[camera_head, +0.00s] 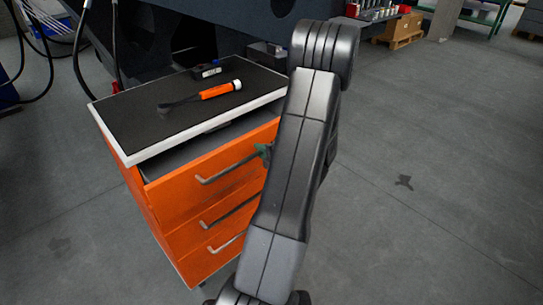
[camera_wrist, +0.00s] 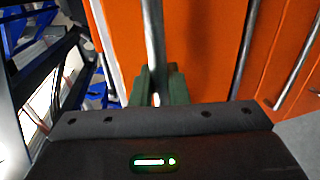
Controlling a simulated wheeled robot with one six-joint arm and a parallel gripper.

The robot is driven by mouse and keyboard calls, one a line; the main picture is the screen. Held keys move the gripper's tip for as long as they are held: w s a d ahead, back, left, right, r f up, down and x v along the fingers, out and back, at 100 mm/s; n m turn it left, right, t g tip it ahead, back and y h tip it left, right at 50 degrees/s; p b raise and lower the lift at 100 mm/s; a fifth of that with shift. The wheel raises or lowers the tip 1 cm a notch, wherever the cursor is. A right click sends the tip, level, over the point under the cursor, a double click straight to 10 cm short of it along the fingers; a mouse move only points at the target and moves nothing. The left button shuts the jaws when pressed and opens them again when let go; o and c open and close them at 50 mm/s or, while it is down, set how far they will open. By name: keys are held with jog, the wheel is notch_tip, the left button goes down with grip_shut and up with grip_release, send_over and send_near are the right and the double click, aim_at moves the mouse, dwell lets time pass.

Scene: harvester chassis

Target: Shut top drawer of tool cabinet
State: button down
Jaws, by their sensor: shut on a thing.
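The orange tool cabinet (camera_head: 152,208) stands left of centre in the head view, with a dark top and pale edge. Its top drawer (camera_head: 180,190) is partly open, its front standing out from under the top; it also shows in the wrist view (camera_wrist: 198,50). The grey bar handle (camera_head: 222,174) of that drawer runs between my green fingers in the wrist view (camera_wrist: 153,40). My gripper (camera_head: 264,152) is shut on this handle near its right end. The green fingertips show in the wrist view (camera_wrist: 158,86). My arm hides the cabinet's right side.
An orange-handled tool (camera_head: 215,91) and a small dark object (camera_head: 207,70) lie on the cabinet top. Two lower drawers with handles (camera_head: 230,212) look shut. The dark chassis (camera_head: 180,30) is behind. Grey floor (camera_head: 420,200) to the right is clear.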

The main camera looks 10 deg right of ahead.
aim_at(243, 138)
jog(key=x, duration=0.3)
jog(key=r+x, duration=0.1)
jog(key=x, duration=0.2)
jog(key=p+x, duration=0.1)
jog(key=x, duration=0.2)
jog(key=shift+w+r, duration=0.1)
jog(key=shift+r, duration=0.3)
jog(key=c, duration=1.6)
grip_release()
jog(key=shift+a, duration=0.1)
jog(key=shift+o, duration=0.5)
jog(key=shift+w+a, duration=0.1)
jog(key=shift+w, duration=0.05)
